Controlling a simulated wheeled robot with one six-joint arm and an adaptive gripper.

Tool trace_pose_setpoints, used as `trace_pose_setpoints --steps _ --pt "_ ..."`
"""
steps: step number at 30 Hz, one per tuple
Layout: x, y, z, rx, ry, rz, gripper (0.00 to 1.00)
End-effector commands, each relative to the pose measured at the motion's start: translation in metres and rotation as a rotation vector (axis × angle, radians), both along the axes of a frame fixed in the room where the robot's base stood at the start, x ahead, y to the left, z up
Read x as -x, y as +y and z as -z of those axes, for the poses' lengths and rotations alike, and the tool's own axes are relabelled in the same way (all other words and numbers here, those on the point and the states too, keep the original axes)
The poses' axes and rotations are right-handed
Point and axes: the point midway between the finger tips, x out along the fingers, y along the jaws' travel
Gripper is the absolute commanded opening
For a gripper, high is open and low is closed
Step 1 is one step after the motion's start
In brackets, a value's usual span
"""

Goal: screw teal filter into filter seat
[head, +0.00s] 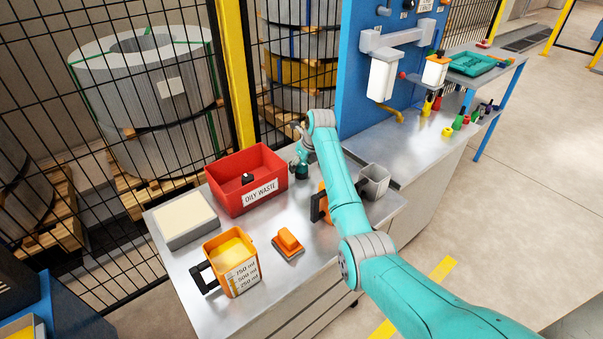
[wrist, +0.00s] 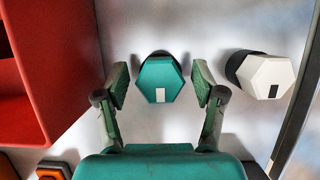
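The teal filter (wrist: 160,82) has a hexagonal top with a small white label and a dark part behind it. It stands on the metal bench (head: 205,296), seen from above in the wrist view. My gripper (wrist: 161,68) is open, with one finger on each side of the filter and a visible gap on both sides. In the head view my gripper (head: 301,160) is low over the bench, just right of the red bin; the filter is hard to make out there. I cannot surely identify the filter seat; a blue panel (head: 358,60) carries a grey bracket (head: 397,37) with a white cylinder.
The red oily waste bin (head: 262,190) stands close left of my gripper. A white hexagonal filter (wrist: 266,75) stands to the right. A grey cup (head: 374,181), an orange jug (head: 232,247), an orange block (head: 288,241) and a pale tray (head: 184,219) share the bench.

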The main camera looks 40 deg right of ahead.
Motion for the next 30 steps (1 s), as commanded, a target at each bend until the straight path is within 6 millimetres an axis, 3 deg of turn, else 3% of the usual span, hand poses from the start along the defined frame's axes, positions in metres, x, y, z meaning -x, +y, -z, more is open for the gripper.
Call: trace_pose_setpoints --steps 1,6,17,30 --pt "0.0 0.0 0.0 0.0 0.0 0.0 0.5" --pt "0.0 0.0 0.0 0.0 0.0 0.0 0.07" --pt "0.0 0.0 -0.006 0.0 -0.001 0.0 0.06" --pt "-0.001 0.0 -0.081 0.002 -0.003 -0.001 0.06"
